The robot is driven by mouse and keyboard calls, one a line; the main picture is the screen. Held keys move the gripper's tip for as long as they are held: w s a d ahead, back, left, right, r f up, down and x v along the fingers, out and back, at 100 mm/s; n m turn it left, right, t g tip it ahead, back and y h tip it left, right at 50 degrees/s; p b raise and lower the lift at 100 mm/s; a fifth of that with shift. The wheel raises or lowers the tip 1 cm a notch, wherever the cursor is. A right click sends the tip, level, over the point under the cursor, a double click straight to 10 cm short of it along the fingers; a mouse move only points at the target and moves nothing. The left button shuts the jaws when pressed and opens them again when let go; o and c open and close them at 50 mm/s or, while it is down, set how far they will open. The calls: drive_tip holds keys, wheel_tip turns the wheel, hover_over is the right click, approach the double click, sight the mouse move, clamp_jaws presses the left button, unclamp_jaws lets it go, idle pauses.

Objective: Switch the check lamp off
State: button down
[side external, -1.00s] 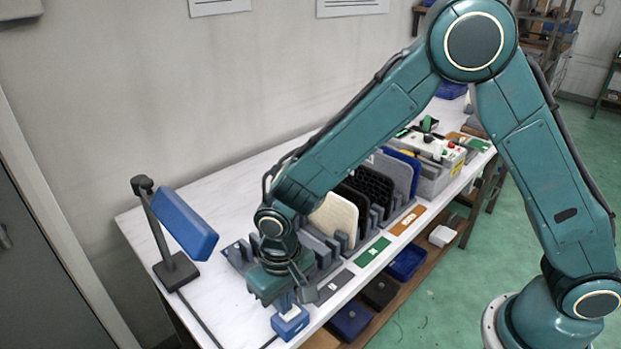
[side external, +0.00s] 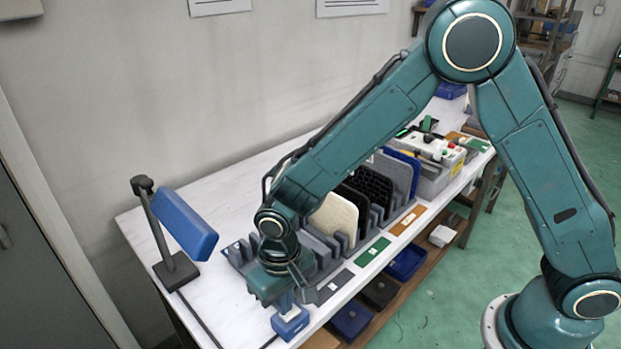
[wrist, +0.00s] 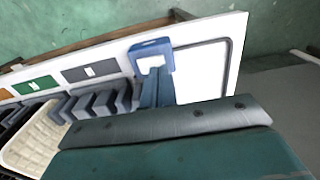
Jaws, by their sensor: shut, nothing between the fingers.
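The check lamp (side external: 184,224) has a blue head on a dark stand at the left end of the table. Its head is seen from behind, so I cannot tell whether it is lit. A small blue box (side external: 291,325) with a pale top sits at the table's front left edge, and it also shows in the wrist view (wrist: 150,47). My gripper (side external: 287,306) is shut and empty, pointing down at the box's top. In the wrist view its fingertips (wrist: 156,70) overlap the box's pale part. They hide part of the box top, and I cannot tell whether they touch it.
A grey rack (side external: 321,246) with upright panels, including a cream one (side external: 334,221), stands right of my gripper. A control box (side external: 437,150) with buttons stands farther back. Blue and dark bins (side external: 406,262) are on the shelf below. The table between lamp and rack is clear.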

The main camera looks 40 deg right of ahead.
drive_tip(key=shift+f, duration=0.85)
idle(0.7)
drive_tip(key=shift+r, duration=3.5)
